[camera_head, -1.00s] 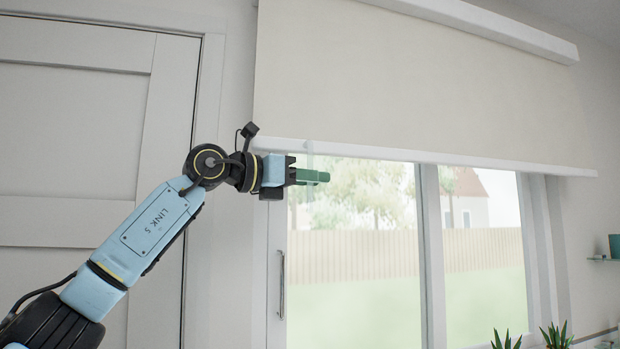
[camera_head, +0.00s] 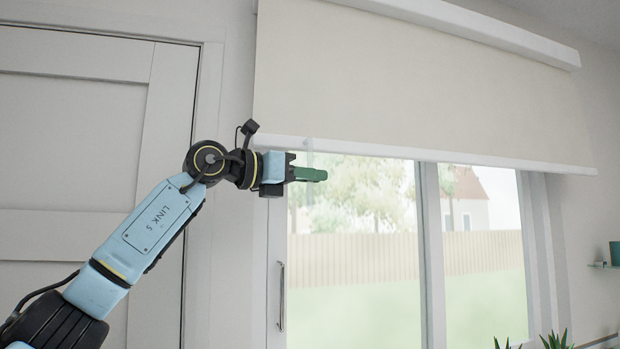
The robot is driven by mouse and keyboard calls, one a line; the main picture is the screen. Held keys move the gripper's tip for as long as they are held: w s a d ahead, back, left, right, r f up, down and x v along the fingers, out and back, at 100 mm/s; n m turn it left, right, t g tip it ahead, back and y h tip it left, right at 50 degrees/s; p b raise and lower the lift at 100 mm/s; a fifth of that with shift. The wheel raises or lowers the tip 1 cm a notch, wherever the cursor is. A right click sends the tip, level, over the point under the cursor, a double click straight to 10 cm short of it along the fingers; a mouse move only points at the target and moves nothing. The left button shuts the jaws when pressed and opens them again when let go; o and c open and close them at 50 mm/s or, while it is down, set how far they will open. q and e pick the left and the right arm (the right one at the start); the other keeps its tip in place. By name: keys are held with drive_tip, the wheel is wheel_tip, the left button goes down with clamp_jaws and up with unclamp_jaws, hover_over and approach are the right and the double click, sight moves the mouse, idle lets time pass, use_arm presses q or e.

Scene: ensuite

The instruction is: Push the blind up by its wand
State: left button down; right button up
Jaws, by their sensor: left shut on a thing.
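The cream roller blind (camera_head: 420,90) hangs over the upper part of the window, with a white bottom bar (camera_head: 430,155) along its lower edge. The wand (camera_head: 309,146) is a faint, see-through strip at the left part of the bar, hard to make out against the bright glass. My left gripper (camera_head: 318,174) reaches in from the left just below the bar. Its green fingers are closed together on the wand's lower part, most of which they hide. My right gripper is not in view.
The window (camera_head: 355,250) shows a fence and trees outside. A long door handle (camera_head: 281,297) stands below my gripper. A panelled white door (camera_head: 75,140) is behind my arm. Plants (camera_head: 555,341) stand at the lower right, and a small shelf (camera_head: 603,265) is at the right edge.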

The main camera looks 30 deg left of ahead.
sight(307, 144)
use_arm(q)
wheel_tip(307, 144, up, 6)
drive_tip(key=p, duration=0.4)
drive_tip(key=shift+r+p, duration=0.1)
drive_tip(key=shift+p, duration=0.25)
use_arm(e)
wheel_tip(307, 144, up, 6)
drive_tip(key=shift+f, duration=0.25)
use_arm(q)
drive_tip(key=c, duration=1.6)
unclamp_jaws()
drive_tip(key=b+v, duration=0.3)
drive_tip(key=v, duration=1)
drive_tip(key=shift+s+a, duration=0.15)
drive_tip(key=shift+s, duration=0.05)
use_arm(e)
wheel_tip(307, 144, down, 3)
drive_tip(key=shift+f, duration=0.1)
